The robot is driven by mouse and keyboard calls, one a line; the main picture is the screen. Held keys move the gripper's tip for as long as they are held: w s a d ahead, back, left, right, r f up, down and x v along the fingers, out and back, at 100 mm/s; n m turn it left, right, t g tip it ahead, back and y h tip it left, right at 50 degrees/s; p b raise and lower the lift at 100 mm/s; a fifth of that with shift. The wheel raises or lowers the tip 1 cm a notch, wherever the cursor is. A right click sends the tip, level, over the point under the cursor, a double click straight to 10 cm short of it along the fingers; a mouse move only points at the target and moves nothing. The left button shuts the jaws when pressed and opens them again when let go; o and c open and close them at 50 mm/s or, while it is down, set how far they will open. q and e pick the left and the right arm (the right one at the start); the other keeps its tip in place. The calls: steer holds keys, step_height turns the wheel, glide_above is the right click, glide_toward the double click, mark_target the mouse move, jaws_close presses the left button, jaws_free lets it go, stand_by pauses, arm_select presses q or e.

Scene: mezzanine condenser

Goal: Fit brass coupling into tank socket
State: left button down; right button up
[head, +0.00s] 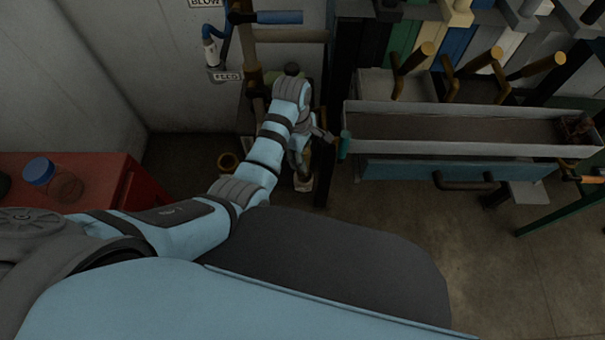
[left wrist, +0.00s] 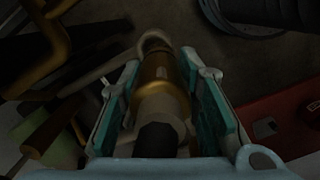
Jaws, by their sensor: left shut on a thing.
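The brass coupling (left wrist: 162,72) sits between the teal-padded fingers of my left gripper (left wrist: 166,88) in the left wrist view. The gripper is shut on it. A pale ring shows at the coupling's far end and a dark round part at its near end. In the head view my left gripper (head: 318,143) hangs low beside the left end of a long grey tray, and the coupling is hard to make out there. I cannot pick out the tank socket with certainty in either view. My right gripper is not in view.
The grey tray (head: 450,148) stands right of my gripper, above a blue drawer front (head: 400,172) with a dark handle. A vertical pipe and a blue-handled valve (head: 280,17) are by the wall. A red cabinet (head: 105,175) with a blue-lidded jar (head: 55,178) stands left.

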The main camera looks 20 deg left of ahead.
arm_select(q)
steer(key=f, duration=0.2)
steer(key=f+b, duration=0.1)
steer(key=f, duration=0.1)
steer(key=shift+w+f, duration=0.1)
steer(key=shift+w, duration=0.3)
steer(key=f, duration=0.1)
steer(key=f+b, duration=0.1)
steer(key=f, duration=0.1)
steer(key=f+b, duration=0.1)
steer(key=shift+w+f, duration=0.35)
steer(key=shift+f, duration=0.05)
steer(key=shift+s+r, duration=0.15)
steer(key=c, duration=1.2)
jaws_free()
steer(key=shift+f, duration=0.2)
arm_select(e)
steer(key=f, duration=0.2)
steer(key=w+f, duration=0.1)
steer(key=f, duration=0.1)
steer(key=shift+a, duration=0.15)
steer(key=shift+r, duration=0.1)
